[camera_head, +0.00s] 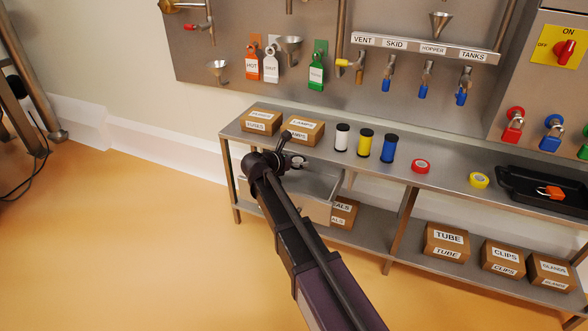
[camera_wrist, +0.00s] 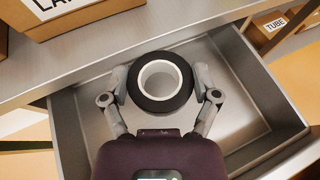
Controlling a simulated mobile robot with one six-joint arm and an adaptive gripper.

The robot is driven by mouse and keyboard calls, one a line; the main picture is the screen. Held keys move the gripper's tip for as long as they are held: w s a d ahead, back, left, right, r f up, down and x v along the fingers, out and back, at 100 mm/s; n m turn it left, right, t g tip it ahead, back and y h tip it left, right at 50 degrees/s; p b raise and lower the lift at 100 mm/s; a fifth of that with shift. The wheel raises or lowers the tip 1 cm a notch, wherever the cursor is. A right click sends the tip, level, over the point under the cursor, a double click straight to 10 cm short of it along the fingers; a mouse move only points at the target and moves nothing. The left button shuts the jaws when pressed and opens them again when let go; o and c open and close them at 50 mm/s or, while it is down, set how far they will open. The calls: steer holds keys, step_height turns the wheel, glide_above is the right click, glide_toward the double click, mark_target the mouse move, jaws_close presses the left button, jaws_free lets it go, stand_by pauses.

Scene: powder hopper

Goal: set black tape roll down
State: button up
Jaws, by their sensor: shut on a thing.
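The black tape roll (camera_wrist: 133,93) with a white core is between the two fingers of my gripper (camera_wrist: 160,88) in the wrist view. The fingers are shut on its left and right sides. The roll is over the open metal drawer (camera_wrist: 252,86), near the drawer's back edge under the bench top. I cannot tell whether the roll touches the drawer floor. In the head view my gripper (camera_head: 288,162) is at the open drawer (camera_head: 318,208), and the roll is mostly hidden by my arm.
Cardboard boxes (camera_head: 300,129) stand on the bench top (camera_head: 440,178) just behind the drawer. White, yellow and blue spools (camera_head: 388,149), a red tape roll (camera_head: 420,166), a yellow tape roll (camera_head: 479,180) and a black tray (camera_head: 514,186) stand further right. The drawer floor right of the roll looks clear.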

steer(key=shift+f+b, duration=1.05)
steer(key=shift+f, duration=0.25)
steer(key=shift+f+b, duration=0.6)
steer(key=shift+f, duration=0.05)
steer(key=o, duration=0.9)
steer(key=shift+c, duration=0.2)
steer(key=shift+r, duration=0.15)
